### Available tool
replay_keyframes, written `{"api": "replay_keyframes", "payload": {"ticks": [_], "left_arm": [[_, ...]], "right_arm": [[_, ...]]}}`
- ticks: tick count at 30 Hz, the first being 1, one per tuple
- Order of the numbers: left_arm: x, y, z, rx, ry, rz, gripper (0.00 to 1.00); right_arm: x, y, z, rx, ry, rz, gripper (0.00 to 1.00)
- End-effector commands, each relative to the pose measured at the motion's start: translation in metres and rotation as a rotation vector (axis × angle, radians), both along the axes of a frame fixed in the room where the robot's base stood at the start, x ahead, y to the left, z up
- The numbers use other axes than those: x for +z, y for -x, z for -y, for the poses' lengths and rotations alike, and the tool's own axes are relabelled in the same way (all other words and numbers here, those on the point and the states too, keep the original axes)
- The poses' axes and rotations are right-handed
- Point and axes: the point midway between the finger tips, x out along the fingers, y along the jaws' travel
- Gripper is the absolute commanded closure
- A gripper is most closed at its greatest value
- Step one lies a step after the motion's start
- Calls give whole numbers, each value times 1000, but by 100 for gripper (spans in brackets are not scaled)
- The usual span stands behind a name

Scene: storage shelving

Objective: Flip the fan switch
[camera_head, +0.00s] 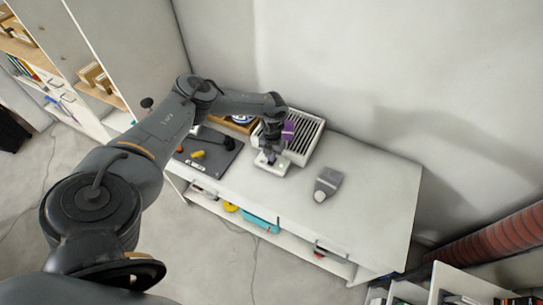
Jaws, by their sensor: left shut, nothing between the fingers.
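A white fan unit (308,132) with dark slats stands on the white table near the wall. A small light base or panel (272,169) sits at its front left, at the fingertips of my left gripper (270,157). My left gripper is shut and empty, pointing down there, and it hides part of the fan and the panel. The switch itself is too small to make out, and I cannot tell whether the fingers touch it. My right gripper is not in view.
On the table (378,205) a grey device (327,184) lies to the right, and a dark mat (208,160) with a yellow item (197,154) lies to the left. A lower shelf holds a teal box (260,222). The table's right part is clear. Shelving stands at far left.

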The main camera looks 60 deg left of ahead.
Motion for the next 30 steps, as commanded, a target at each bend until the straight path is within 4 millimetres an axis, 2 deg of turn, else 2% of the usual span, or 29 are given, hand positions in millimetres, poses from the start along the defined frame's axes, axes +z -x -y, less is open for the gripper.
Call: {"api": "replay_keyframes", "payload": {"ticks": [8,10,15,21,30], "left_arm": [[43,1,-4,6,0,-1,100],[49,-1,-6,7,1,2,100],[83,-4,-8,6,0,3,100],[114,-6,-9,5,0,1,100],[133,-6,-9,5,0,-2,100]], "right_arm": [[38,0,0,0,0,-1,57],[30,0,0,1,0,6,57],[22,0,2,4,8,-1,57],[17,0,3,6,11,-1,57],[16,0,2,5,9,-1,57]]}}
